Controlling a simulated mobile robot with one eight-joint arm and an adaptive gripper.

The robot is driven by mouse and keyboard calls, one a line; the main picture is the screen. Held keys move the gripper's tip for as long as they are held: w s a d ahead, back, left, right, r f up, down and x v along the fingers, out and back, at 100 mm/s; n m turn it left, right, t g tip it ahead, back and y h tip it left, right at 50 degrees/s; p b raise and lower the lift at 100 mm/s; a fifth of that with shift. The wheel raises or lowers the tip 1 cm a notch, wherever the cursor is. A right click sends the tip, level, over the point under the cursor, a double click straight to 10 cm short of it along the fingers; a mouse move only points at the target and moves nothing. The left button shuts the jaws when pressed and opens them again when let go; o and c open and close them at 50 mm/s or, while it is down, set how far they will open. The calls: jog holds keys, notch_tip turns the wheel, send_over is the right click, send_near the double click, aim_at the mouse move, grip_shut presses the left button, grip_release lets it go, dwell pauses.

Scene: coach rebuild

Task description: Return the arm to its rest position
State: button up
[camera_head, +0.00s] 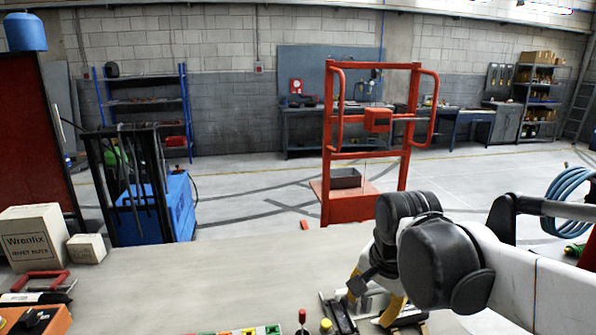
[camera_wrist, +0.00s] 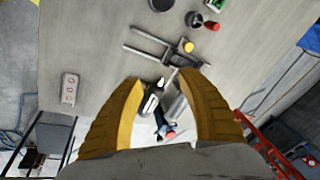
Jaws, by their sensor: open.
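My arm comes in from the right in the head view, white with black joints, bent down over the workbench (camera_head: 200,275). My gripper (camera_head: 376,300) points down at the bench's front part, with yellow finger pads. In the wrist view my gripper (camera_wrist: 163,85) has its two fingers spread apart and holds nothing. A grey metal fixture (camera_wrist: 150,47) with bars lies on the bench beyond and between the fingers. Small dark, white and red-ended parts show between the fingers, partly hidden; I cannot tell whether the fingers touch any of them.
A Wrenfix box (camera_head: 32,238), a smaller box (camera_head: 86,248) and an orange case (camera_head: 40,320) sit at the bench's left. A red-topped tool (camera_head: 302,318) and a yellow-capped item (camera_head: 326,325) stand near the fixture. A red frame cart (camera_head: 330,180) stands beyond the bench. The bench's middle is clear.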

jog(key=s+d+f+n+t, duration=0.2)
jog(key=s+n, duration=0.2)
jog(key=s, duration=0.1)
jog(key=s+d+f+n+t+b, duration=0.1)
jog(key=s+d+f+n, duration=0.1)
jog(key=s+n, duration=0.2)
jog(key=shift+s+d+t, duration=0.4)
jog(key=shift+s, duration=0.85)
